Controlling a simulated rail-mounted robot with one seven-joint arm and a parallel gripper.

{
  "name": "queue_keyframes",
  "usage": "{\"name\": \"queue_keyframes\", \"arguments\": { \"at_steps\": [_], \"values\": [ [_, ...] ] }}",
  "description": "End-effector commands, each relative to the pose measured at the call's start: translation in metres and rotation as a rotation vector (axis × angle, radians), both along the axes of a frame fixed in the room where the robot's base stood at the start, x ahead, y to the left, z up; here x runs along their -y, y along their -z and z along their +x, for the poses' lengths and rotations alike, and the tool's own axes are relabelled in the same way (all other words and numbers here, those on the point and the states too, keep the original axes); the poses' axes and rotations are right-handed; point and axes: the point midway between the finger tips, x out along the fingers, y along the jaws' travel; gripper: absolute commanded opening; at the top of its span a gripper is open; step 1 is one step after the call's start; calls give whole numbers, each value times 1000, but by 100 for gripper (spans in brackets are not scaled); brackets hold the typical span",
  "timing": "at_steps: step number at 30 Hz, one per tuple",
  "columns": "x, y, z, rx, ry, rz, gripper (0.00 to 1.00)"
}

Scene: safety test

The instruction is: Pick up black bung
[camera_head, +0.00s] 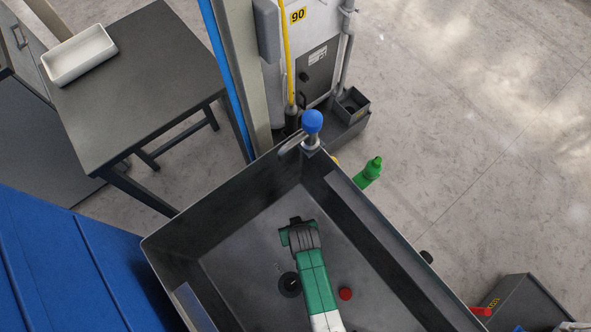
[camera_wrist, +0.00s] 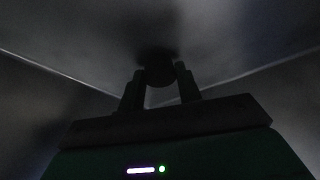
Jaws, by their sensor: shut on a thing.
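My gripper (camera_wrist: 160,80) shows as two dark fingers in the wrist view, shut on a dark round thing, the black bung (camera_wrist: 160,72), between their tips. The wrist view is very dark, so the bung's outline is hard to make out. In the head view my gripper (camera_head: 299,236) is inside the grey sink (camera_head: 231,261), near its far end. There its fingers and the held bung are hidden under the gripper body and wrist.
A dark round fitting (camera_head: 289,284) and a red round thing (camera_head: 346,294) are on the sink floor. A blue-topped tap (camera_head: 312,122) stands at the far corner. A green bottle (camera_head: 369,172) is outside the right wall. A white tray (camera_head: 79,55) sits on the table (camera_head: 140,85).

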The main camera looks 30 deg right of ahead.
Motion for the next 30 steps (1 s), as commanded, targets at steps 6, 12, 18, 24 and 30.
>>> {"name": "queue_keyframes", "arguments": {
  "at_steps": [6, 12, 18, 24, 30],
  "values": [
    [0, -13, 0, 0, 0, 0, 12],
    [-1, -41, -4, -2, 0, 0, 12],
    [-3, -44, -53, -4, 3, 2, 12],
    [-6, -50, -112, -4, 1, 0, 12],
    [-7, -51, -148, -1, 0, 0, 12]
  ]
}}
